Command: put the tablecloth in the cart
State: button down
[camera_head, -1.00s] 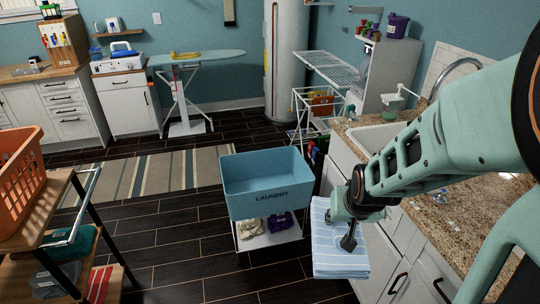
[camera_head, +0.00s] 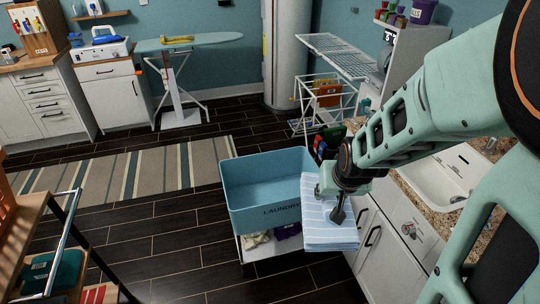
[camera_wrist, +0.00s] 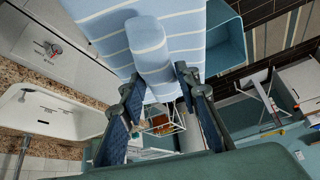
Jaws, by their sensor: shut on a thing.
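The tablecloth (camera_head: 330,222) is light blue with white stripes and hangs folded from my gripper (camera_head: 337,203). My gripper is shut on it. In the wrist view the cloth (camera_wrist: 180,40) bunches between the two fingers (camera_wrist: 160,92). The cart (camera_head: 262,203) is a blue bin marked LAUNDRY on a white wheeled frame. The cloth hangs at the bin's right front corner and covers part of its front wall in the head view. I cannot tell whether they touch. The part of the bin's inside that shows is empty. The bin (camera_wrist: 226,35) also shows behind the cloth in the wrist view.
White cabinets (camera_head: 385,255) with a sink (camera_head: 445,185) stand close on the right. A wooden shelf cart (camera_head: 60,225) stands at the left. A drying rack (camera_head: 335,57) and an ironing board (camera_head: 190,43) are behind. A striped rug (camera_head: 150,175) lies on the open floor.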

aim_at(272, 214)
jog(key=i+j, duration=0.1)
jog(key=i, duration=0.4)
jog(key=i+j, duration=0.1)
jog(key=i, duration=0.35)
jog(key=i+l, duration=0.15)
jog(key=i, duration=0.65)
jog(key=i+j+u, duration=0.05)
